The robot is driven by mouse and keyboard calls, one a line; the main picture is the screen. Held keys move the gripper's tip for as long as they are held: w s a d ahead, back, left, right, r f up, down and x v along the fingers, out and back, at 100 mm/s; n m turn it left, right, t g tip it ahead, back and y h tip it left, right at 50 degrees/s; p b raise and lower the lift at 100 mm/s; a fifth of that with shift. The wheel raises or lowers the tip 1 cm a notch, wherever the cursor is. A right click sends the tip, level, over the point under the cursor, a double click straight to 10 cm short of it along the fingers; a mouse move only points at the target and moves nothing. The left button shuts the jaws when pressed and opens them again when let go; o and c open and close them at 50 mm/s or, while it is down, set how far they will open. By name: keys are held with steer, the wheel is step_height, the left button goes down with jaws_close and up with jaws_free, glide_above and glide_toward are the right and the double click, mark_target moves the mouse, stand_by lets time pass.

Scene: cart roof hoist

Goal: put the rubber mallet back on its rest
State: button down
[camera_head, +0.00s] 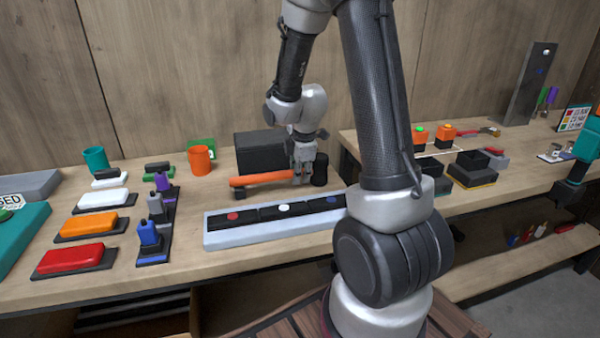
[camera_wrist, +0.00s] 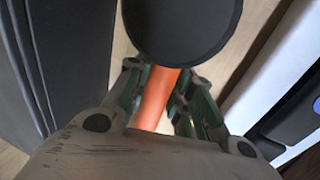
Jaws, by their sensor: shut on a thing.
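The rubber mallet has an orange handle (camera_head: 262,179) and a black head (camera_head: 320,169). It lies about level just over the bench, its handle pointing left. My gripper (camera_head: 302,176) is shut on the handle close to the head. In the wrist view the fingers (camera_wrist: 165,100) stand on both sides of the orange handle (camera_wrist: 157,97), with the round black head (camera_wrist: 184,24) beyond. A small dark block (camera_head: 239,194) shows under the handle's left end and may be part of the rest. I cannot tell whether the handle touches it.
A black box (camera_head: 258,152) stands behind the mallet, and a long grey tray (camera_head: 222,241) with dark insets lies in front. An orange cup (camera_head: 200,160) stands to the left, with several coloured blocks and tools farther left. A second bench with dark bins (camera_head: 470,170) is at right.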

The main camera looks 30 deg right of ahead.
steer(key=shift+f, duration=0.2)
steer(key=c, duration=1.2)
jaws_free()
steer(key=shift+o, duration=0.2)
steer(key=d+v, duration=0.1)
steer(key=v, duration=1.1)
steer(key=s+a+r+m, duration=0.1)
steer(key=s+r+m, duration=0.2)
steer(key=s+m, duration=0.2)
steer(key=s+a+r+m+t, duration=0.1)
steer(key=s+a+r+m, duration=0.1)
steer(key=s+m, duration=0.3)
steer(key=s+a+r+m, duration=0.2)
steer(key=s+r+m, duration=0.2)
steer(key=s, duration=0.6)
steer(key=shift+s+a+r+m+t+y, duration=0.2)
steer(key=shift+s+r+m+t+y, duration=0.1)
steer(key=shift+s+m+y, duration=0.1)
